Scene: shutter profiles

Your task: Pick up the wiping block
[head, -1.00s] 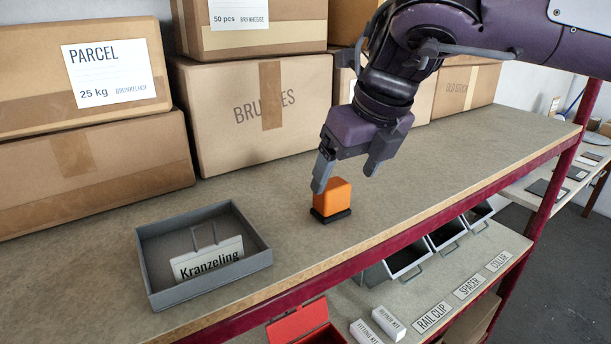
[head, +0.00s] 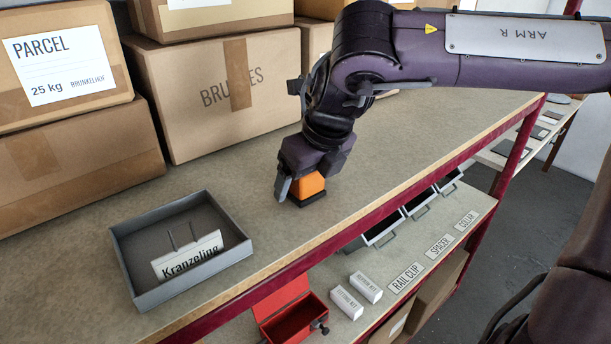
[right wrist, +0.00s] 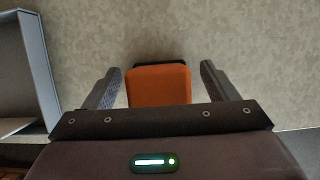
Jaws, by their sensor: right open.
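The wiping block (head: 309,186) is an orange block on a black base, standing on the shelf top. In the right wrist view the orange block (right wrist: 158,86) lies between the two open fingers, with a gap on each side. My right gripper (head: 303,191) is open and right at the block; its body hides part of the block's top in the head view. In the wrist view the gripper (right wrist: 160,88) has one finger left and one right of the block. My left gripper is not in view.
A grey tray (head: 128,240) with a card reading Kranzeling stands left of the block. Cardboard boxes (head: 215,100) line the back. The shelf's red front edge (head: 370,208) runs nearby. An open red box (head: 276,301) and grey bins sit on the level below.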

